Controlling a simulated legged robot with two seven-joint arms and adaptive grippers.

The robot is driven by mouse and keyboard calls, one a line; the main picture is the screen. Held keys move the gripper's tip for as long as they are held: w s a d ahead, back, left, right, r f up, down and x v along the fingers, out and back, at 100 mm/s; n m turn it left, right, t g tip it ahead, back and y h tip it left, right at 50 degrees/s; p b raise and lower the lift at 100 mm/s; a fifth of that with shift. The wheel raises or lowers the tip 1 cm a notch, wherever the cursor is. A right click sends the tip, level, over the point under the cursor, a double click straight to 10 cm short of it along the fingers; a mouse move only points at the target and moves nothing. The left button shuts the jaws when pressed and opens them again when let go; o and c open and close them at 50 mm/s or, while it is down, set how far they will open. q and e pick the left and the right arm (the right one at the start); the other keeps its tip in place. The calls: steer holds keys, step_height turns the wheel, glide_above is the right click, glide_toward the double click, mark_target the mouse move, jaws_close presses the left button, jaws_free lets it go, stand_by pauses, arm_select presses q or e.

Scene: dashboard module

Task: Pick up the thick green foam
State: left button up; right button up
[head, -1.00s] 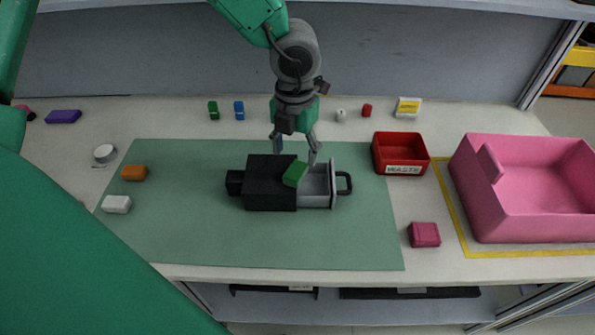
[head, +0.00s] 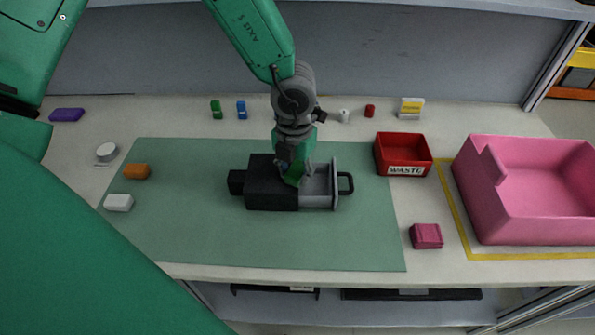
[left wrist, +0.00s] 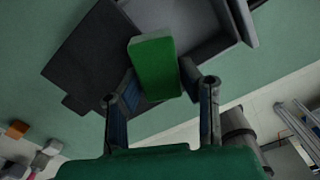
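The thick green foam (head: 292,179) is a green block on the black box (head: 268,196), where the grey drawer (head: 318,186) comes out. My left gripper (head: 295,172) is right over the foam and partly hides it. In the left wrist view, the green foam (left wrist: 155,67) lies between the two spread fingers of my left gripper (left wrist: 159,74). The fingertips are close to its sides; I see no clear grip, and contact is hard to tell. My right gripper is in neither view.
The box stands on a green mat (head: 200,240). A red bin marked WASTE (head: 404,168) and a large pink bin (head: 520,225) stand right. A dark pink block (head: 425,236) lies in front. Orange (head: 137,171) and white (head: 118,202) blocks lie left; small items line the back.

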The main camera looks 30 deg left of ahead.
mark_target(296, 172)
arm_select(q)
steer(key=shift+c, duration=0.2)
steer(key=shift+d, duration=0.1)
steer(key=shift+w+r, duration=0.1)
steer(key=shift+r, duration=0.3)
step_height(296, 172, up, 9)
steer(key=shift+r+p, duration=0.1)
steer(key=shift+p, duration=0.3)
step_height(296, 172, down, 10)
steer(key=shift+r, duration=0.15)
stand_by(0.3)
